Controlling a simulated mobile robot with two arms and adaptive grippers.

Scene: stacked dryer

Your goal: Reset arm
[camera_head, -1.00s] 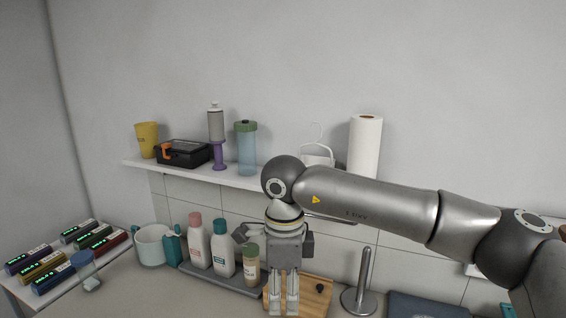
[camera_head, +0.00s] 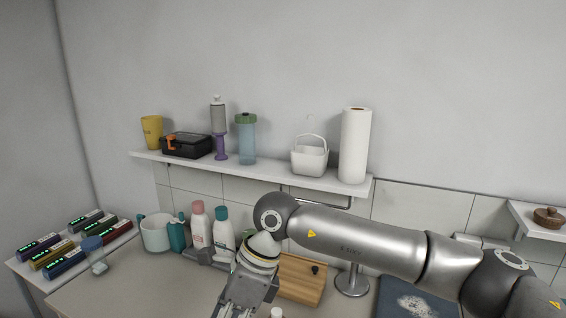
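My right arm reaches in from the right across the counter in the head view. Its gripper (camera_head: 238,312) hangs at the bottom centre, tilted down and to the left, in front of the white bottles and the wooden board. The fingertips run off the bottom edge, so I cannot tell whether it is open or shut. My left gripper is not in view.
A wooden board (camera_head: 303,283), metal stand (camera_head: 352,282), dark mat (camera_head: 405,303), pink-capped bottle (camera_head: 199,226) and mug (camera_head: 155,233) are on the counter. The shelf (camera_head: 270,178) holds a white basket (camera_head: 310,158) and paper roll (camera_head: 354,147). Left table (camera_head: 70,288) carries several small boxes.

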